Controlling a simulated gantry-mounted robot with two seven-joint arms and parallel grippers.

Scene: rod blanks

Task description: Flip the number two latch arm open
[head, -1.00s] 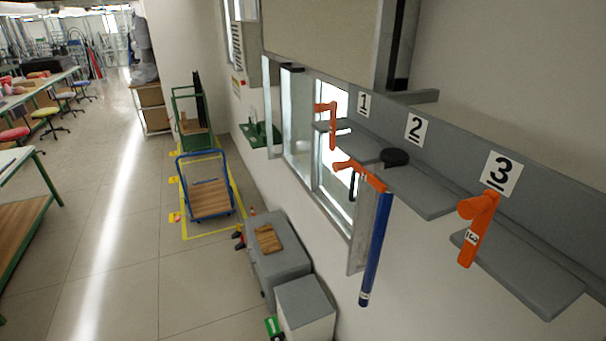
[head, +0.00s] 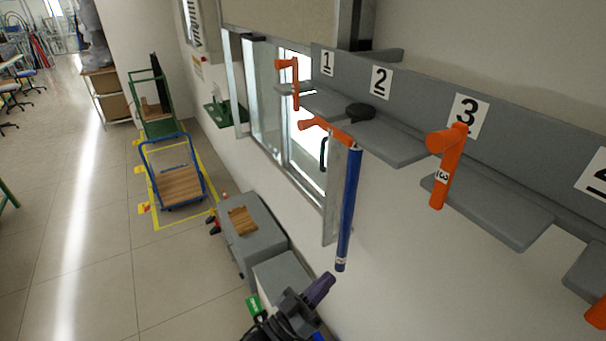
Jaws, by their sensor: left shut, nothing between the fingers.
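The number two latch arm (head: 325,129) is orange and lies roughly level beneath the "2" plate (head: 381,81). A blue rod (head: 348,205) hangs upright at its right end; whether they touch I cannot tell. The number one latch arm (head: 295,86) and the number three latch arm (head: 446,172) are also orange, and both point down. My left gripper (head: 321,288) shows at the bottom centre, with purple fingertips, shut and empty. It is below and in front of the blue rod's lower end, apart from the latch arms. My right gripper is not in view.
Grey shelf plates (head: 487,207) jut from the wall rail. A black round knob (head: 360,111) sits left of the second shelf plate. A grey cabinet (head: 251,238) stands on the floor below. A blue cart (head: 177,184) is at the left. Space before the latches is clear.

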